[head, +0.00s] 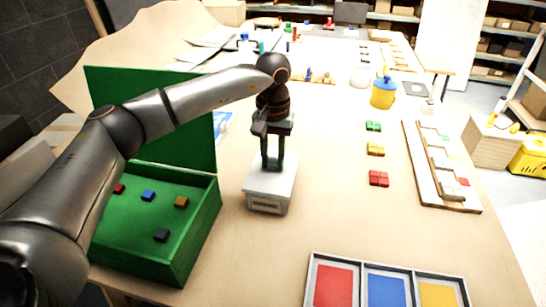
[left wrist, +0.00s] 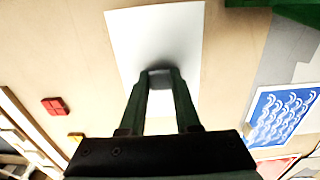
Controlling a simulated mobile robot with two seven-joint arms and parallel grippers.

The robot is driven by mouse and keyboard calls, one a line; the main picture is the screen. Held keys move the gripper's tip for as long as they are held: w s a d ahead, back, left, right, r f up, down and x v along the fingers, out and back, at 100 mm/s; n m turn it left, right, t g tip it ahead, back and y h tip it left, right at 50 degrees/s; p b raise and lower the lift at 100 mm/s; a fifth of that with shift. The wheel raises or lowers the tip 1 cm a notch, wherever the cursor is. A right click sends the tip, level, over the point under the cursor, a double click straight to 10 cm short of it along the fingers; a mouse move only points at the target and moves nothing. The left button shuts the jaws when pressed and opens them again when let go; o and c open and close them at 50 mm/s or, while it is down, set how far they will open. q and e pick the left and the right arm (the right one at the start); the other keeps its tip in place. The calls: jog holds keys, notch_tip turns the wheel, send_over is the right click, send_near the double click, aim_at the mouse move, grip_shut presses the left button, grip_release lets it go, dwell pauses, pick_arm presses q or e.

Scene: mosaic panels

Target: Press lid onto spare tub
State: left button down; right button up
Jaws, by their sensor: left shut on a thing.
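A pale grey tub (head: 264,206) with a label on its front stands on the table, just right of the green box. Its white lid (head: 284,186) lies over its top; I cannot tell whether it is fully seated. My left gripper (head: 272,166) points straight down at the lid's middle, its fingers shut on the lid's dark grip. In the left wrist view the lid (left wrist: 125,45) is a white rectangle under my left gripper (left wrist: 159,76); the fingers hide most of the grip. My right gripper is not in view.
An open green box (head: 200,228) with several small blocks stands at left. A tray (head: 309,278) with red, blue and yellow panels lies at the front. Red tiles (head: 379,178), yellow tiles (head: 376,149) and a wooden board (head: 412,150) lie right. The table between is clear.

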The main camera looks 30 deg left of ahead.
pick_arm(q)
jog(key=shift+c, duration=0.3)
grip_release()
dwell(0.4)
jog(key=shift+r, duration=0.1)
jog(key=shift+r+p, duration=2.65)
jog(key=shift+r, duration=0.75)
grip_shut()
jog(key=shift+f, duration=0.2)
jog(key=shift+f+b, duration=1.55)
jog(key=shift+f, duration=0.8)
